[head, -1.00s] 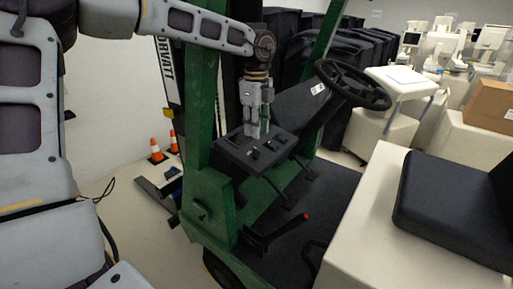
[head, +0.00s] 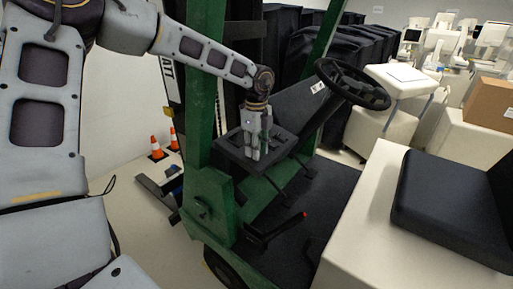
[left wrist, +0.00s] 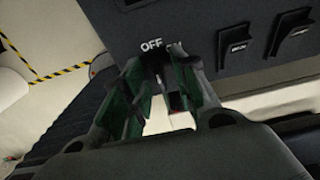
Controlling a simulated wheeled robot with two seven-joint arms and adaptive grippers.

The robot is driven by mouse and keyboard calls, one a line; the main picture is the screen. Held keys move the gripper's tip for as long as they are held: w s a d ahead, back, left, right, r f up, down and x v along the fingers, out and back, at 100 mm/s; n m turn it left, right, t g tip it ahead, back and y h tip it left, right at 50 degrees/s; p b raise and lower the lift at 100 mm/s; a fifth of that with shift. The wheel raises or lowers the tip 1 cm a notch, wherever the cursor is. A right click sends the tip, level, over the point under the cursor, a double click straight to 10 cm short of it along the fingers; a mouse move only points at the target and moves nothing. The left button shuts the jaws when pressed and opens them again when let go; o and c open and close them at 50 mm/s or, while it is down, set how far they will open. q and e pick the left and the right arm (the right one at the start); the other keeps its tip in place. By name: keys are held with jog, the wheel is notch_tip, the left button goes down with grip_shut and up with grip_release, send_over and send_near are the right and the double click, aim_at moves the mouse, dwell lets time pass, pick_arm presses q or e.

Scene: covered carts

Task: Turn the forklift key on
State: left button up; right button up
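The forklift's dark control panel (head: 285,143) is beside the steering column. In the left wrist view the panel (left wrist: 205,30) carries white "OFF" lettering and a partly hidden "ON" label. My left gripper (head: 259,154) points down at the near left part of this panel. In the left wrist view its green-lined fingers (left wrist: 168,72) are apart, just below the lettering. A small dark shape shows between the fingertips; I cannot tell whether it is the key or whether the fingers touch it. The key is otherwise hidden. My right gripper is not in view.
Two rocker switches (left wrist: 238,50) sit right of the lettering. A red-tipped lever (head: 304,214) and black seat (head: 450,210) are nearer. Orange cones (head: 156,147) stand on the floor.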

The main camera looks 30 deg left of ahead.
pick_arm(q)
jog(key=shift+c, duration=0.4)
grip_shut()
